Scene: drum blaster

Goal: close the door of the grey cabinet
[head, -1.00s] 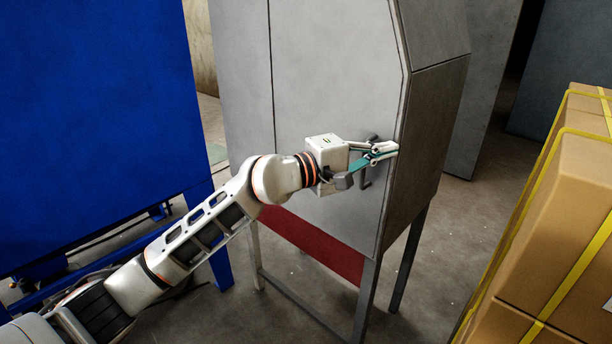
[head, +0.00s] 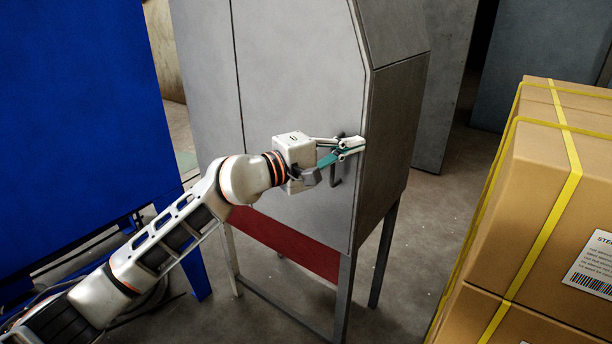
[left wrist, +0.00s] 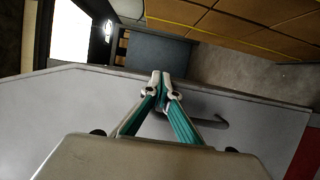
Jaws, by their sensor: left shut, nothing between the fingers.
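The grey cabinet (head: 393,125) stands on legs in the middle of the head view. Its door (head: 290,75) faces me and looks flush with the frame, with only a thin dark seam along its edges. A dark handle (head: 337,170) sits near the door's right edge. My left gripper (head: 358,146) is shut and empty, its fingertips at the door's right edge just by the handle. In the left wrist view the fingertips (left wrist: 161,78) lie over the door's edge, with the handle (left wrist: 205,118) beside them. Whether they touch the door I cannot tell. My right gripper is out of view.
A large blue panel (head: 75,110) stands at the left. Strapped cardboard boxes (head: 530,210) stand close at the right. A red strip (head: 285,240) runs below the door. Open concrete floor (head: 440,205) shows between the cabinet and the boxes.

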